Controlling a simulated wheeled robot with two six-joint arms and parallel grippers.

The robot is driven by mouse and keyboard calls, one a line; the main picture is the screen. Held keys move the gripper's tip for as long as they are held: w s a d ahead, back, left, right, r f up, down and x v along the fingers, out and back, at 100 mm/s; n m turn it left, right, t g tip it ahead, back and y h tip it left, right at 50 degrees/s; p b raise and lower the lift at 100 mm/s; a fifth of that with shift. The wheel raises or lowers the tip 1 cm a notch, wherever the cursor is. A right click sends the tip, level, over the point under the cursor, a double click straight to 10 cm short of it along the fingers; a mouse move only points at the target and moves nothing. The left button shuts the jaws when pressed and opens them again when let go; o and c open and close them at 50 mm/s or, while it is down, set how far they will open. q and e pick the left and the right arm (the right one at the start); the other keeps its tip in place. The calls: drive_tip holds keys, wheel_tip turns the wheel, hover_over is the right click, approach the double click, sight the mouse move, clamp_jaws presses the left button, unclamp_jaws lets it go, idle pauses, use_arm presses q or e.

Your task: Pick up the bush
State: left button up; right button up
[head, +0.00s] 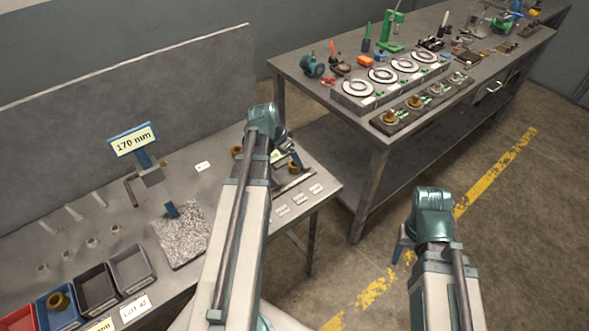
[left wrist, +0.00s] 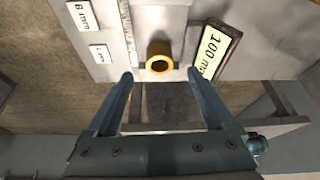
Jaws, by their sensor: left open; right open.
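A brass bush (left wrist: 159,56) stands on a grey surface in the left wrist view, its dark bore facing the camera. It lies just beyond and between the fingertips of my left gripper (left wrist: 160,75), which is open and empty. In the head view a bush (head: 294,168) shows beside my left gripper (head: 293,155), partly covered by it. Another bush (head: 237,151) stands on the bench left of my left arm, and one more (head: 58,300) lies in the blue bin. My right gripper (head: 402,248) is open over the floor, away from the bench, mostly hidden by its wrist.
A "100 mm" sign (left wrist: 216,50) stands close right of the bush in the left wrist view. Bins (head: 131,266), a granite block (head: 180,238) and a "170 mm" sign (head: 133,141) are on the left bench. A second table (head: 375,140) carries fixtures and tools.

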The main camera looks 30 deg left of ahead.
sight(294, 164)
use_arm(q)
drive_tip(key=b+x, duration=0.3)
drive_tip(key=x, duration=0.2)
drive_tip(key=shift+b, duration=0.4)
drive_tip(key=shift+r, duration=0.15)
clamp_jaws()
